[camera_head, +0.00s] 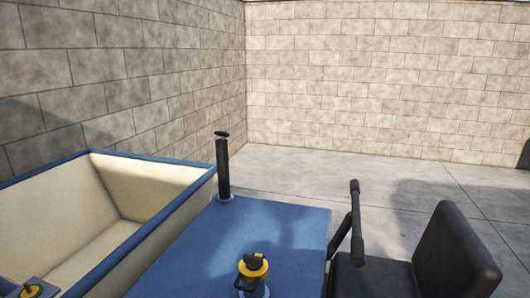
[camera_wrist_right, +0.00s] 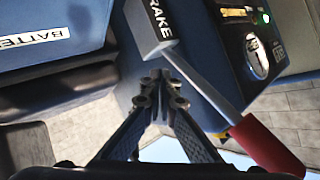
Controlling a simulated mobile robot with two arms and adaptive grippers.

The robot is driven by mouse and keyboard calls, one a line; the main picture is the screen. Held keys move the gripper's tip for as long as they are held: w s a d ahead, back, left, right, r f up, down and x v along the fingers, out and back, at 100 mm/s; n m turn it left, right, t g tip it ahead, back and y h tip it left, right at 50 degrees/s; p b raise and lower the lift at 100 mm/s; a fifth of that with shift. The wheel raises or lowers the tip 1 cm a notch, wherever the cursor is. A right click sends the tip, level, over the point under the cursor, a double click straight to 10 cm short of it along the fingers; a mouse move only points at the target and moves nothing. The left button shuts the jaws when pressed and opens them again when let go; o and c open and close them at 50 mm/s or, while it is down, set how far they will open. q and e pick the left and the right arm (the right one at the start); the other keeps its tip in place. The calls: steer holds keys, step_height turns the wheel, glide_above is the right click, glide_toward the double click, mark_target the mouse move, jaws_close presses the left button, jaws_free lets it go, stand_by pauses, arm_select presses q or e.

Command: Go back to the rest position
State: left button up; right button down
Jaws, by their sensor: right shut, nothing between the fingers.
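My right gripper (camera_wrist_right: 161,98) shows in the right wrist view. Its dark fingers come together at the tips, with nothing between them. A grey metal lever with a red grip (camera_wrist_right: 265,147) runs diagonally to the right of the fingertips, beside a "BRAKE" label (camera_wrist_right: 160,18). The fingers are not around the lever; whether they touch it I cannot tell. Neither gripper shows in the head view, and my left gripper is in no view.
A blue vehicle body (camera_head: 250,225) has a cream-lined bed (camera_head: 60,205), a black post (camera_head: 223,168), a yellow-and-black knob (camera_head: 253,266) and a black seat (camera_head: 450,255). Block walls (camera_head: 380,80) stand behind. Open concrete floor (camera_head: 310,170) lies between. A "BATTERY" label (camera_wrist_right: 35,38) shows in the wrist view.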

steer(key=s+d+f+n+g+h, duration=0.1)
steer(key=s+d+g+h, duration=0.2)
steer(key=s, duration=0.4)
steer(key=s+d+f+n+g+h, duration=0.1)
steer(key=s+n+g+h, duration=0.1)
steer(key=s+g, duration=0.35)
step_height(320, 180, down, 27)
steer(key=s+g, duration=0.1)
steer(key=s, duration=0.2)
steer(key=s+d+f+g, duration=0.1)
steer(key=s+d+f, duration=0.2)
steer(key=s+f, duration=1.2)
steer(key=shift+s+d+f+h, duration=0.15)
steer(key=shift+s+h, duration=0.15)
steer(key=shift+s, duration=0.6)
steer(key=shift+g, duration=0.25)
